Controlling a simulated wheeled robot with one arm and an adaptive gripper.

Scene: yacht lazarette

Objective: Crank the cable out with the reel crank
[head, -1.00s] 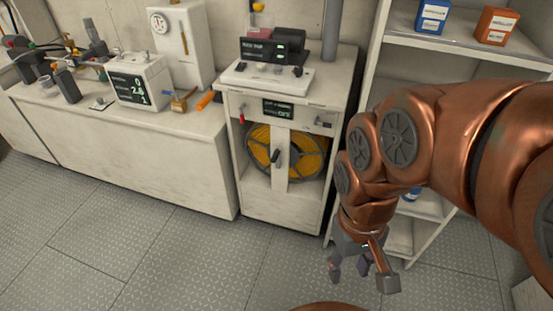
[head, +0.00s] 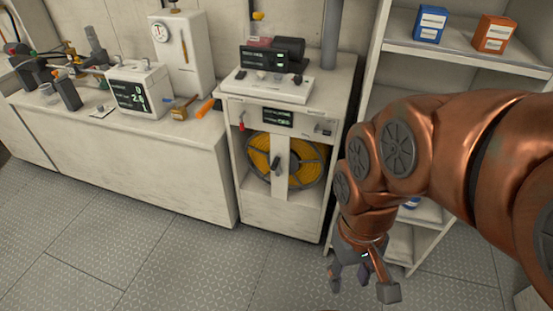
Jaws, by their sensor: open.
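The cable reel (head: 310,160) with yellow-orange cable sits inside the open front of a white cabinet (head: 266,213). The reel crank (head: 276,163) is a small dark handle on the white upright post (head: 281,183) in front of the reel. The post hides the middle of the reel. My gripper (head: 362,286) hangs low at the lower right of the head view, pointing down, with its fingers apart and nothing visible between them. It is to the right of and below the crank, well apart from it.
A white shelf unit (head: 470,57) with a blue box (head: 430,24) and an orange box (head: 494,34) stands at the right, behind my arm. A long white bench (head: 140,150) with instruments runs left of the cabinet. The metal floor (head: 195,262) in front is clear.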

